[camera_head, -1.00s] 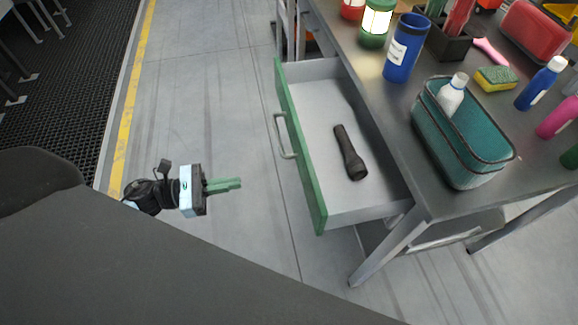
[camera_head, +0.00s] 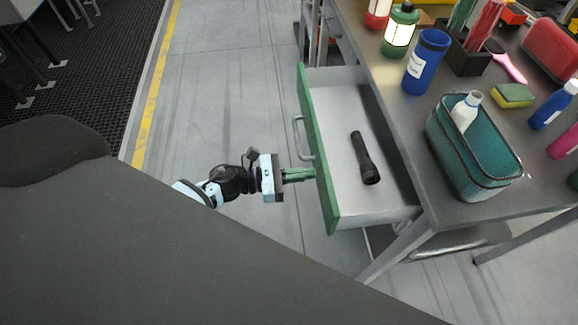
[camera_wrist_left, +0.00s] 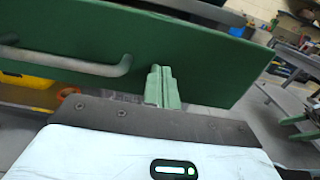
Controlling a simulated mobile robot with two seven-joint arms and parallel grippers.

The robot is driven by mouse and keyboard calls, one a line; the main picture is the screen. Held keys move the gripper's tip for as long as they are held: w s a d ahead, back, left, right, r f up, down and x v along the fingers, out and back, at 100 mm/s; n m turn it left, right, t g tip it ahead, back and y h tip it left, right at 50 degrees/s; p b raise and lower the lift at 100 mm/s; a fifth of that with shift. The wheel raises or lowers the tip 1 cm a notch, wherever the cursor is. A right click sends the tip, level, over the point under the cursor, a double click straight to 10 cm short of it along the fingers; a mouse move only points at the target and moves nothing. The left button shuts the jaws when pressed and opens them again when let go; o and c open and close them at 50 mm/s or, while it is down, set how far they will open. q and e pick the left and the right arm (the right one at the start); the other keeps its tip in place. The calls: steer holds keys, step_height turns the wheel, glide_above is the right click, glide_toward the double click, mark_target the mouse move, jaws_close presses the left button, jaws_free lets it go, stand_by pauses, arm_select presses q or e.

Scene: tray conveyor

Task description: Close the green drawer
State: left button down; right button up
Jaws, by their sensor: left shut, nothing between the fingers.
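The green drawer (camera_head: 318,150) stands open, pulled out to the left from under the grey table. Its green front carries a grey bar handle (camera_head: 298,136), and a black flashlight (camera_head: 364,158) lies inside. My left gripper (camera_head: 312,174) is shut and empty, with its green fingertips at the outer face of the drawer front, below the handle in the picture. In the left wrist view the fingers (camera_wrist_left: 161,88) point at the green front (camera_wrist_left: 200,60), to the right of the handle (camera_wrist_left: 80,62). I cannot tell for certain whether they touch it. My right gripper is not in view.
The floor left of the drawer is clear. A table leg (camera_head: 395,250) stands near the drawer's front corner.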

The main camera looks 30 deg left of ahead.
arm_select(q)
steer(key=shift+w+d, duration=0.1)
steer(key=shift+d, duration=0.15)
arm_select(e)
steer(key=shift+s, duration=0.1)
arm_select(q)
steer(key=shift+w+d, duration=0.1)
steer(key=shift+d, duration=0.1)
steer(key=b, duration=0.3)
glide_toward(374, 168)
steer(key=shift+w+d+f, duration=0.1)
steer(key=shift+w+d, duration=0.3)
steer(key=shift+d, duration=0.1)
steer(key=b+x, duration=0.5)
steer(key=x, duration=0.6)
steer(key=shift+w+d, duration=0.2)
steer(key=shift+d, duration=0.05)
steer(key=shift+w+d+r, duration=0.1)
steer(key=shift+r, duration=0.2)
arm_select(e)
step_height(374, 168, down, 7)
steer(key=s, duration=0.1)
arm_select(q)
steer(key=shift+r, duration=0.15)
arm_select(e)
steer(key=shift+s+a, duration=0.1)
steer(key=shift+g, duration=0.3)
